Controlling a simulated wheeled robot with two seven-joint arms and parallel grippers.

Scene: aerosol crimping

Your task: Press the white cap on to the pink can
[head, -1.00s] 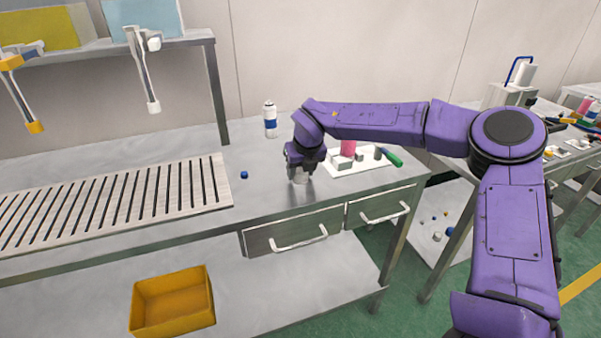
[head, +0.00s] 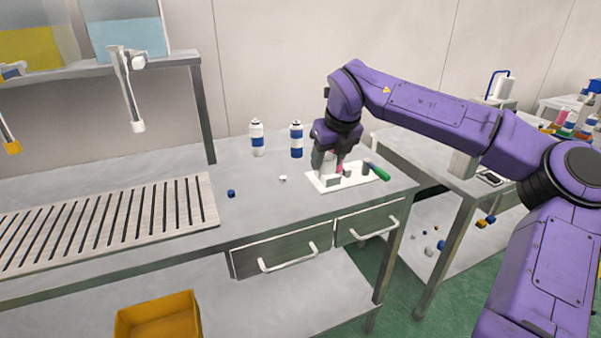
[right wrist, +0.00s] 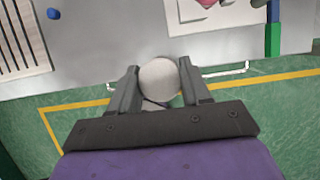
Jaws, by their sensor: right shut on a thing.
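The pink can (head: 340,168) stands on a white board at the right of the table, mostly hidden behind my right gripper in the head view. A bit of pink (right wrist: 207,3) shows at the top edge of the right wrist view. My right gripper (head: 325,164) is above the board's left part, in front of the can. In the right wrist view it is shut on a round, pale thing (right wrist: 158,80), which looks like the white cap seen from above. The held thing is apart from the can. My left gripper is not in view.
The white board (head: 318,185) also bears grey blocks and a green-handled tool (head: 378,172). A small white piece (head: 283,178) and a blue cap (head: 231,193) lie on the table. Two white-and-blue cans (head: 257,138) stand behind. A slatted grate (head: 120,220) lies left.

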